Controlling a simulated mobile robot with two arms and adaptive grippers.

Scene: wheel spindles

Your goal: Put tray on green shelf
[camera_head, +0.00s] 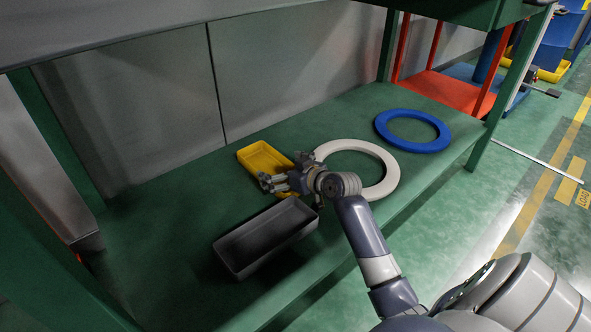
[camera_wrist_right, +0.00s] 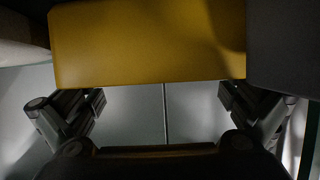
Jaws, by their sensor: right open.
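A dark grey open tray (camera_head: 243,268) lies on the same shelf, closer to the front edge. My right gripper (camera_head: 272,183) is open and empty, at the near side of the yellow tray and behind the grey tray. In the right wrist view the yellow tray (camera_wrist_right: 150,40) fills the upper middle, and the open fingers (camera_wrist_right: 162,95) stand apart below its edge. Whether they touch it I cannot tell. My arm hides part of the shelf. My left gripper is not in view.
A white ring (camera_head: 383,188) lies right beside my right gripper, partly behind my arm. A blue ring (camera_head: 441,144) lies farther right on the shelf. A grey back panel (camera_head: 290,75) and green posts (camera_head: 390,45) bound the shelf. The left part of the shelf is clear.

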